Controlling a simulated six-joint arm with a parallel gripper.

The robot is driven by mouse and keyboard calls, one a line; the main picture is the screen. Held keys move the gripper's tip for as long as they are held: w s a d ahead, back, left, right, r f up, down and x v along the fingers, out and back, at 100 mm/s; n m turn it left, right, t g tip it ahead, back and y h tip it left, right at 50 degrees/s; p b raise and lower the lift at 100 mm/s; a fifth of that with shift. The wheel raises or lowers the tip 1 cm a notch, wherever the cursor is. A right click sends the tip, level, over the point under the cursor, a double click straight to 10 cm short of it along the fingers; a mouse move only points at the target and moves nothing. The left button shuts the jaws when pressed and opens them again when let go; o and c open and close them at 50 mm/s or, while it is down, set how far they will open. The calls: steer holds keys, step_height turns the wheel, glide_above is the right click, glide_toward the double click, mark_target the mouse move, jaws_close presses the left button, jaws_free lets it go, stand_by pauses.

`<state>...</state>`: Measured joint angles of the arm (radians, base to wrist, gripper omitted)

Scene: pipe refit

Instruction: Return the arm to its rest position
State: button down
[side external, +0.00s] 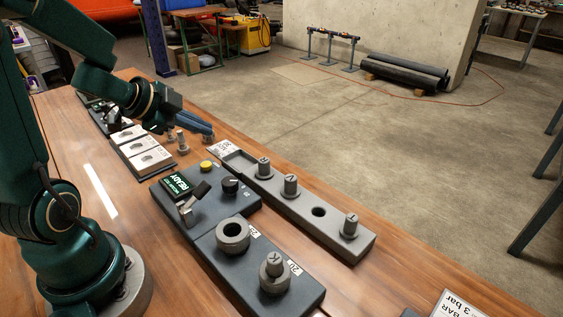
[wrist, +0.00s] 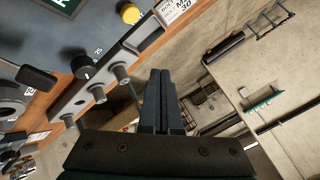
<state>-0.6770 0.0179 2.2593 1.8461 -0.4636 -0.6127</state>
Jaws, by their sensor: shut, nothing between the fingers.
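My green arm reaches over the wooden table from the left. My gripper (side external: 210,132) is in the air near the far side of the table, its blue-grey fingers pointing right and slightly down. In the wrist view the two fingers of my gripper (wrist: 160,73) lie side by side, shut with nothing between them. Two small metal fittings (side external: 182,141) show just below the fingers in the side view; I cannot tell the exact gap.
A grey rack (side external: 330,228) holds several upright plugs and has one empty hole. A control panel (side external: 219,196) shows a green READY screen (side external: 179,184), with a yellow button (side external: 206,166). White-topped trays (side external: 147,160) stand behind.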

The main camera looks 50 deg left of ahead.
steer(key=w+d+r+n+t+y, duration=0.1)
steer(key=d+r+n+t+y, duration=0.15)
steer(key=r, duration=0.35)
steer(key=w+d+r+n+t+y, duration=0.1)
steer(key=d+r+n, duration=0.1)
steer(key=d+r, duration=0.25)
steer(key=s+d+f+n+g+h, duration=0.2)
steer(key=s+d+f+g, duration=0.1)
steer(key=s, duration=0.4)
steer(key=s+d+f+n+g+h, duration=0.2)
steer(key=s+d+f+g, duration=0.1)
steer(key=s+d, duration=0.3)
steer(key=shift+s+f+g, duration=0.4)
steer(key=shift+s+g, duration=0.2)
steer(key=shift+g, duration=0.15)
